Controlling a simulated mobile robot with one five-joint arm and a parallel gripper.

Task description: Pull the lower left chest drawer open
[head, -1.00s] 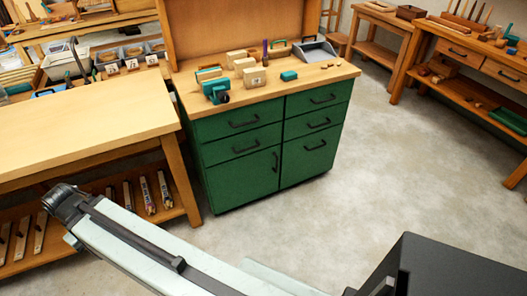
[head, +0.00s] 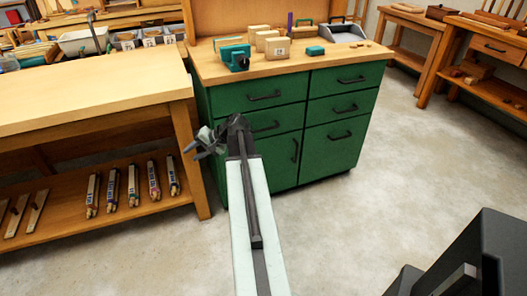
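The green chest (head: 335,165) stands under a wooden worktop in the middle of the head view. All its drawers and its door look shut. The lower left drawer (head: 290,120) is below the top left drawer (head: 285,93) and above a door with an upright handle (head: 295,150). Its dark bar handle (head: 268,127) is partly beside my wrist, which hides the drawer's left part. My gripper (head: 192,151) points left, in front of the chest's left edge and the bench leg, apart from the handle. It looks empty; its finger opening is too small to judge.
A wooden bench (head: 90,95) stands close on the left, its lower shelf (head: 110,210) holding several small tools. Blocks and a teal tool (head: 235,56) lie on the chest's worktop. The grey floor (head: 400,160) in front and to the right is clear.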

